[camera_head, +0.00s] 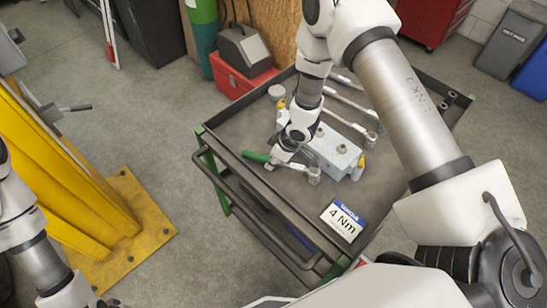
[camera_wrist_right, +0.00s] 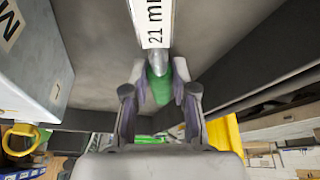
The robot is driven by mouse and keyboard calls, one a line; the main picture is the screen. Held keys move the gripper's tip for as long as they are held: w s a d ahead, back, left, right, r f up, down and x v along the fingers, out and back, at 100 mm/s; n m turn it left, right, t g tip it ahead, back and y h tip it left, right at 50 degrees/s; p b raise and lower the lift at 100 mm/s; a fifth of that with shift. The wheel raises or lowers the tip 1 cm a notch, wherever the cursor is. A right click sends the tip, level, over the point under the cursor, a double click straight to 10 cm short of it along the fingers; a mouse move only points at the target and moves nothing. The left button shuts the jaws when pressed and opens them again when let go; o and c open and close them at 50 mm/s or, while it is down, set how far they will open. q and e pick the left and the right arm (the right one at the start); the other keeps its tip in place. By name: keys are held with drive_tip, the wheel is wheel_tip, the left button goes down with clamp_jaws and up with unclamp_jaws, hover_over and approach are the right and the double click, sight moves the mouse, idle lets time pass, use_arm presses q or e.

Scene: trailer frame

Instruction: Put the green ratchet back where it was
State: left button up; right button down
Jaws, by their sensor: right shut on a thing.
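The green ratchet (camera_head: 256,157) has a green handle and a metal head that points right, over the front part of the tool cart's top tray (camera_head: 235,123). My right gripper (camera_head: 275,157) is shut on its handle, just left of a grey block. In the right wrist view the green handle (camera_wrist_right: 160,88) sits between both fingers of the gripper (camera_wrist_right: 160,95), and a white "21 mm" label shows on the tool. I cannot tell whether the ratchet touches the tray.
The grey block (camera_head: 333,150) with round sockets stands beside the ratchet. Several metal wrenches (camera_head: 352,102) lie behind it. A yellow post (camera_head: 60,165) stands left of the cart. The tray has raised edges.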

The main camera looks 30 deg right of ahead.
sight(288, 165)
drive_tip(key=c, duration=0.9)
unclamp_jaws()
drive_tip(key=b+v, duration=0.1)
drive_tip(key=v, duration=1.1)
drive_tip(key=shift+s+r, duration=0.1)
drive_tip(key=shift+s, duration=0.05)
